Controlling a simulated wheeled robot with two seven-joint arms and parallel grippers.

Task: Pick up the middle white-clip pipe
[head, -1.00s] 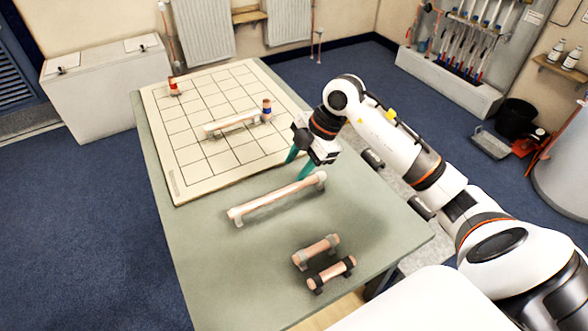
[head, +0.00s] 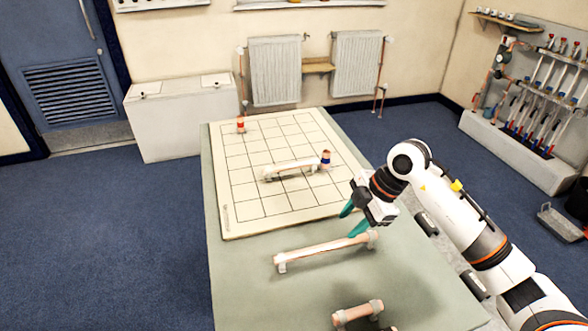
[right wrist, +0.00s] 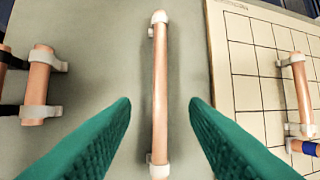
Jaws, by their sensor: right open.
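A long copper pipe (head: 325,248) with a white clip at each end lies on the green table, in front of the gridded board. In the right wrist view the same pipe (right wrist: 160,85) runs upright between my finger pads, with a gap on both sides. My right gripper (head: 351,221) is open and empty above the table near the pipe's right end; its teal fingers also show in the wrist view (right wrist: 159,102). A shorter pipe with pale clips (head: 357,313) lies nearer the front edge. Another white-clip pipe (head: 292,168) lies on the board. My left gripper is out of view.
The gridded board (head: 240,222) covers the far part of the table (head: 240,285). A red-banded fitting (head: 240,125) stands at its far left corner, and a blue-banded fitting (head: 326,158) by the board's pipe. A dark-clip pipe is cut off at the wrist view's left edge.

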